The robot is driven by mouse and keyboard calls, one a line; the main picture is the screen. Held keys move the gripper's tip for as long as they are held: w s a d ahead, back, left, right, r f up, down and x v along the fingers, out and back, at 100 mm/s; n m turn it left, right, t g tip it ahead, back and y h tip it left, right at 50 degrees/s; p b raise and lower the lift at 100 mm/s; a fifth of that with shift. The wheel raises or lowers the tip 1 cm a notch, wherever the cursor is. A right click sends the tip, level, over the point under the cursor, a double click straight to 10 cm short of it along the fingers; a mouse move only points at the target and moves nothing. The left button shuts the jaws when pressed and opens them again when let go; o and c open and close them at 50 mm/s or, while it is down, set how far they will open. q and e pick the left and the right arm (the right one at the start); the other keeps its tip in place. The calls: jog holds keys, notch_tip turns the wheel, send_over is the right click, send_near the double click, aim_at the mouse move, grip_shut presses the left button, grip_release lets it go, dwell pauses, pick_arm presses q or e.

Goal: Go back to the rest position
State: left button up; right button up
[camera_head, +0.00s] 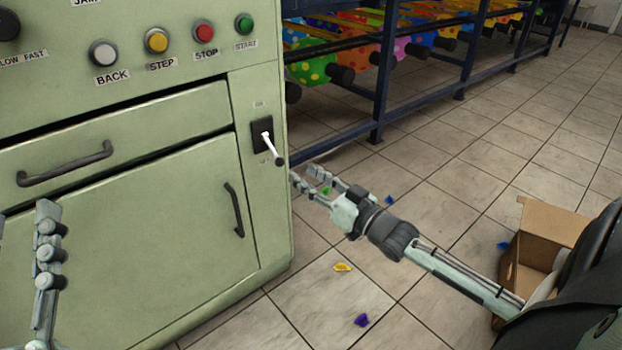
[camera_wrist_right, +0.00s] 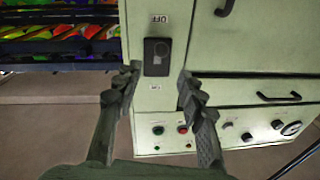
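My right gripper (camera_head: 307,177) is in front of the green machine's (camera_head: 120,240) right edge, below and to the right of the lever switch (camera_head: 266,140). Its two fingers are apart with nothing between them. In the right wrist view the gripper (camera_wrist_right: 160,82) faces the dark switch plate (camera_wrist_right: 157,57), which shows just beyond the gap between the fingertips. The switch's white lever slants down to the right and ends in a dark knob. My left gripper (camera_head: 22,245) is at the lower left in front of the cabinet door, partly cut off by the frame edge, with its fingers apart and nothing seen between them.
The machine has a drawer handle (camera_head: 65,165), a door handle (camera_head: 234,210) and coloured buttons (camera_head: 204,32). An open cardboard box (camera_head: 540,245) is at the right. Small coloured pieces lie on the tiled floor.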

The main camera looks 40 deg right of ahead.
jog(key=shift+s+d, duration=0.1)
jog(key=shift+s, duration=0.35)
